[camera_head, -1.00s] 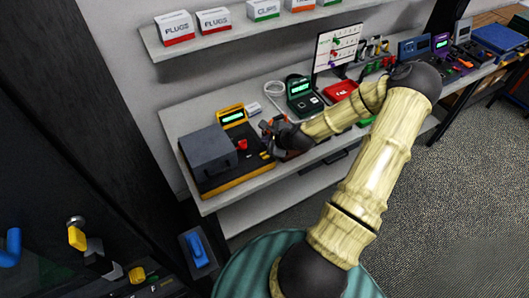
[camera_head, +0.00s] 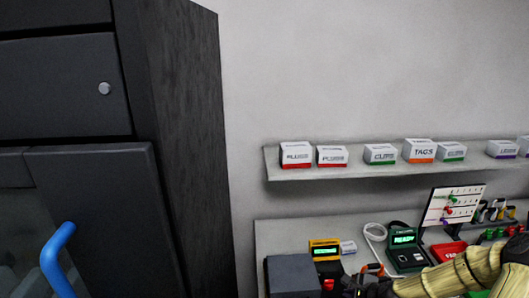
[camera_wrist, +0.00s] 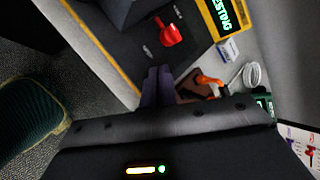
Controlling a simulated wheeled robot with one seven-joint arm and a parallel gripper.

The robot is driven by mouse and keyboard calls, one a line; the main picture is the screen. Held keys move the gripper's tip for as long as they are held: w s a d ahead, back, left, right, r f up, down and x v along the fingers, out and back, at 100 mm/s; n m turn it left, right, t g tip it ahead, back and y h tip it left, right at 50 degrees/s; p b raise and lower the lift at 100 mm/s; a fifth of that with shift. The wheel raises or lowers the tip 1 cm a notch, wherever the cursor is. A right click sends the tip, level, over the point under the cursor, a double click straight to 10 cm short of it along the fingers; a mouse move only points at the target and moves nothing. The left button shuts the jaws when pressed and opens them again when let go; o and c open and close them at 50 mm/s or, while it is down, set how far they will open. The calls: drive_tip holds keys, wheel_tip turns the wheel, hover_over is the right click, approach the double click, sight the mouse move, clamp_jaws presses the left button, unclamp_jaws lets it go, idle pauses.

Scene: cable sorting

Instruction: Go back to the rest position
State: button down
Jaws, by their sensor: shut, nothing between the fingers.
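My gripper (camera_wrist: 157,86) shows in the wrist view with its dark fingers together and nothing between them. It is above the bench, beside the dark tester base with a red knob (camera_wrist: 170,34). In the head view my arm comes in at the lower right, and its gripper end is low in the picture and hard to make out. The yellow tester display (camera_head: 325,250) stands on the bench behind the grey box (camera_head: 292,275). The display also shows in the wrist view (camera_wrist: 228,16). An orange-handled tool (camera_wrist: 207,82) lies just right of my fingers.
A green device (camera_head: 405,248) reading READY, a coiled white cable (camera_head: 374,234), a red tray (camera_head: 450,251) and a pegboard (camera_head: 453,205) are along the bench. A wall shelf (camera_head: 340,172) with labelled boxes is above. A dark cabinet (camera_head: 180,150) with a blue handle is at the left.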

drive_tip(key=s+a+r+n+g+h, duration=0.1)
drive_tip(key=s+a+r+n+g, duration=0.1)
drive_tip(key=s+a+r+n, duration=0.4)
drive_tip(key=s+a+r+n+g+h, duration=0.1)
drive_tip(key=s+a+r+n+g, duration=0.2)
drive_tip(key=s+a+r+n, duration=0.4)
drive_tip(key=s+r+n, duration=0.3)
drive_tip(key=n, duration=0.5)
drive_tip(key=shift+s+r+h, duration=0.15)
drive_tip(key=shift+r+h, duration=0.15)
drive_tip(key=shift+r, duration=0.05)
